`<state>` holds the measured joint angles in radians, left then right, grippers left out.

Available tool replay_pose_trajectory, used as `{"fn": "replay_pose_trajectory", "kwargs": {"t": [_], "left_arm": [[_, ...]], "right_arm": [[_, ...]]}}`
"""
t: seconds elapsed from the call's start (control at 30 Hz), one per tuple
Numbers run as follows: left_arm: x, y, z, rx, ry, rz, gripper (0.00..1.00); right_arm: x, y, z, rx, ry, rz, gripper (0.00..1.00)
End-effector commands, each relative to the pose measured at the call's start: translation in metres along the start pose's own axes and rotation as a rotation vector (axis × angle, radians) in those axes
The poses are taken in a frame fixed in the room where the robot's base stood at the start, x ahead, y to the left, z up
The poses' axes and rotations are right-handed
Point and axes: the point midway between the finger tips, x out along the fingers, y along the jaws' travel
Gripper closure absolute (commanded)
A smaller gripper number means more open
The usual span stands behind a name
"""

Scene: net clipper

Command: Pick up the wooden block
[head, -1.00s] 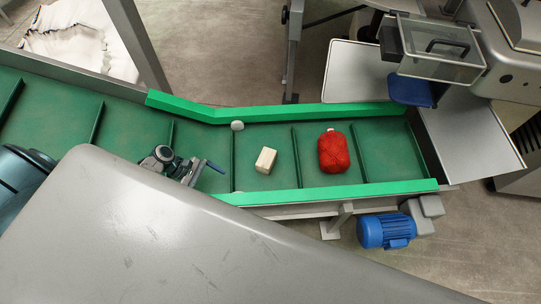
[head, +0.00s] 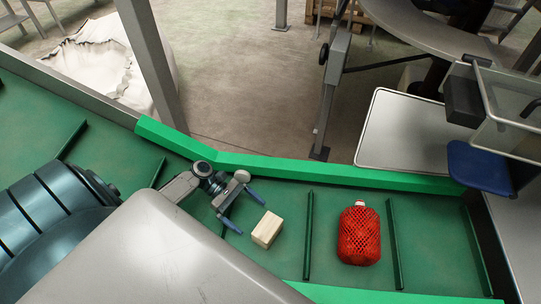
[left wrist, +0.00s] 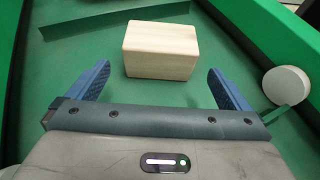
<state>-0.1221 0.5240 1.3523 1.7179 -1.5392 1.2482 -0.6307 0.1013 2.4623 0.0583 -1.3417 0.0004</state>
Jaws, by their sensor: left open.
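The wooden block (head: 267,229) is a small pale cuboid lying on the green conveyor belt (head: 280,200). In the left wrist view the block (left wrist: 161,50) sits ahead of and between the fingers, apart from them. My left gripper (head: 244,211) is open and empty, just left of the block in the head view. Its two blue fingers (left wrist: 160,88) also show in the left wrist view, spread wider than the block. My right gripper is not in view.
A red netted bag (head: 359,236) lies on the belt right of the block, past a raised cleat (head: 308,235). Green side rails (head: 330,174) border the belt. A white round disc (left wrist: 287,85) shows at the right in the wrist view. A metal tray (head: 405,135) stands behind.

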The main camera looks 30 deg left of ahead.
Motion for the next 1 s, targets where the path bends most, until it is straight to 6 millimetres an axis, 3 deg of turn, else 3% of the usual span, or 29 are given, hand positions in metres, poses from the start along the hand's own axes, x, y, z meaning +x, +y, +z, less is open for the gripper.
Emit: {"fn": "replay_pose_trajectory", "kwargs": {"t": [0.1,0.37,0.6,0.93,1.0], "left_arm": [[0.02,0.0,0.001,0.0,-0.003,0.001,0.0],[0.042,0.0,0.002,0.0,-0.001,0.001,0.0],[0.077,0.0,0.003,0.0,-0.001,0.001,0.0],[0.084,0.0,0.003,0.0,0.001,0.001,0.0],[0.084,0.0,0.003,0.0,0.001,0.001,0.12]], "right_arm": [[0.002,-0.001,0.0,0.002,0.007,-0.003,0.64],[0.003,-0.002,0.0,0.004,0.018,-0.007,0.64],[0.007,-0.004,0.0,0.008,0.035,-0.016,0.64],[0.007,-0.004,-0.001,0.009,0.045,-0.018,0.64],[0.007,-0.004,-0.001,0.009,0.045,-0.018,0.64]]}}
